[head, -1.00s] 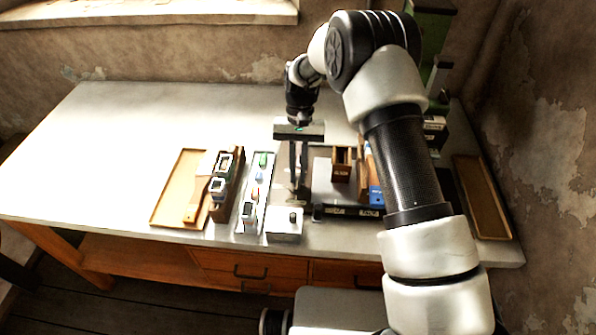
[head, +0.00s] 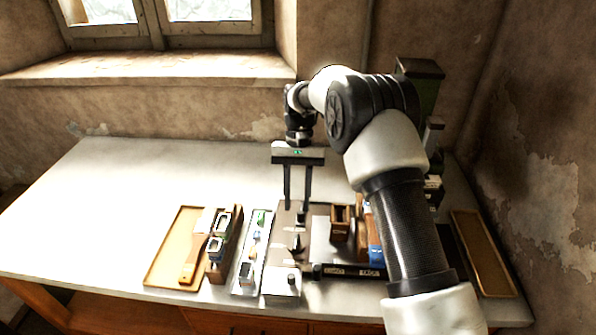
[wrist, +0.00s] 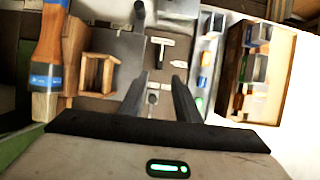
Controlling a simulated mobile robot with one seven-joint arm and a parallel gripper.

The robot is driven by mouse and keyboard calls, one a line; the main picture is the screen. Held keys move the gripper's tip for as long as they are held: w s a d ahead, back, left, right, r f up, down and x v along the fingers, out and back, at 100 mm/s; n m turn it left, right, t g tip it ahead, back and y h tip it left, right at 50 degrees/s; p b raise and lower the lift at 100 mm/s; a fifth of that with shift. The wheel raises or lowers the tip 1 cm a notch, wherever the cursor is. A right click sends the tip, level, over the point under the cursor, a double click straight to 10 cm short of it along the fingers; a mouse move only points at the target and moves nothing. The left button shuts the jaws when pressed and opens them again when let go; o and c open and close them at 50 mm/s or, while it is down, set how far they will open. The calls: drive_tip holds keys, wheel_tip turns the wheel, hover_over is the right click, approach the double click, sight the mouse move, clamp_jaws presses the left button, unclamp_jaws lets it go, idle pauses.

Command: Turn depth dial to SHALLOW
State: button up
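A small dark knob (head: 297,245), which looks like the depth dial, stands on a brown-grey plate with small pale labels around it. In the wrist view the knob (wrist: 160,45) looks like a T-shaped handle on the plate, beyond my fingertips. The label words are too small to read, so I cannot tell its setting. My gripper (head: 298,205) points down above the plate, behind the knob in the head view. Its two fingers, also in the wrist view (wrist: 158,88), are apart with nothing between them.
A wooden box (head: 340,222) and a blue-banded brush (wrist: 47,70) stand beside the plate. On the other side are a pale strip with small items (head: 246,276), a wooden rack (head: 217,262) and a tray (head: 160,270). A white block with a black knob (head: 281,288) is in front. The table's left is clear.

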drive_tip(key=v, duration=0.8)
drive_tip(key=shift+p, duration=0.35)
drive_tip(key=s+d+r+t+p, duration=0.1)
drive_tip(key=s+d+r+t, duration=0.2)
drive_tip(key=r, duration=0.4)
drive_tip(key=s+d+r+p, duration=0.1)
drive_tip(key=s+d+r, duration=0.25)
drive_tip(key=r, duration=0.35)
drive_tip(key=s+d+r+t+p, duration=0.2)
drive_tip(key=s+d+r, duration=0.15)
drive_tip(key=r, duration=0.45)
drive_tip(key=s+d+t+p, duration=0.1)
drive_tip(key=s+d, duration=0.3)
drive_tip(key=s, duration=0.5)
drive_tip(key=s+d+t+p, duration=0.2)
drive_tip(key=s+d+t, duration=0.2)
drive_tip(key=s, duration=0.6)
drive_tip(key=shift+s+d+r, duration=0.2)
drive_tip(key=shift+d+r, duration=0.3)
drive_tip(key=shift+d, duration=0.3)
drive_tip(key=shift+o, duration=0.2)
